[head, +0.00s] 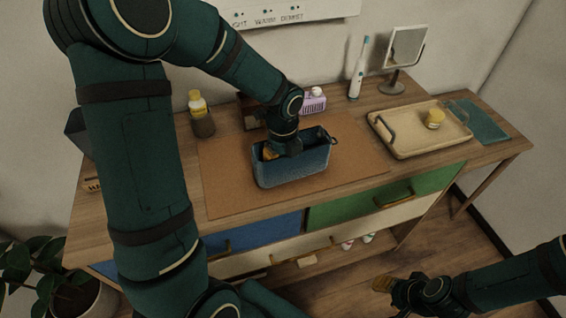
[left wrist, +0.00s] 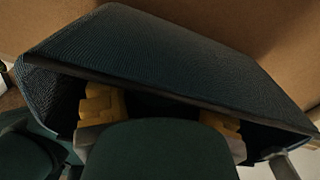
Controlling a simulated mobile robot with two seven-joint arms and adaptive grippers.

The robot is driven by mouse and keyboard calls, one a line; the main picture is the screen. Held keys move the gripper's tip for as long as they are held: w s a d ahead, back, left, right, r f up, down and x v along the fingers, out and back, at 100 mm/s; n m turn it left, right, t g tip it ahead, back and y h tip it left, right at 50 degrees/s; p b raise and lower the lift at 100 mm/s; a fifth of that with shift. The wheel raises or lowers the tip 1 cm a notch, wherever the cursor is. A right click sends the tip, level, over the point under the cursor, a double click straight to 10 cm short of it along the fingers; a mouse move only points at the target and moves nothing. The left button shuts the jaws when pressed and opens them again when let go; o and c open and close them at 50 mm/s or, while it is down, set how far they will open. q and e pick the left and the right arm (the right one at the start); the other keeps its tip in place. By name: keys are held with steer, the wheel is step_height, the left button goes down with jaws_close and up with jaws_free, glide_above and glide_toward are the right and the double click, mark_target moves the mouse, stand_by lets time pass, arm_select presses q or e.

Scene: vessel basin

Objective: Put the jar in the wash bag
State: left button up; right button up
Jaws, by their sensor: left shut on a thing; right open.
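The wash bag (head: 292,170) is a dark blue, open-topped fabric bag standing on the brown mat; its mesh wall fills much of the left wrist view (left wrist: 170,60). My left gripper (head: 275,152) reaches down into its opening. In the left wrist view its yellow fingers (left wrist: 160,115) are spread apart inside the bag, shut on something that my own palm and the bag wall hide. My right gripper (head: 384,284) is open, low in front of the table, far from the bag.
The tray (head: 400,146) has dark handles. A mirror (head: 406,48), an electric toothbrush (head: 357,70), a purple basket (head: 313,102) and a yellow-capped bottle (head: 197,104) in a cup stand along the back. The brown mat (head: 226,185) is clear around the bag. A teal cloth (head: 480,122) lies far right.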

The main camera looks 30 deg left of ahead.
arm_select(q)
steer(key=shift+f, duration=0.25)
steer(key=shift+f, duration=0.2)
steer(key=o, duration=1.2)
steer(key=shift+r, duration=0.1)
step_height(320, 180, up, 12)
steer(key=p, duration=0.3)
steer(key=shift+r, duration=0.15)
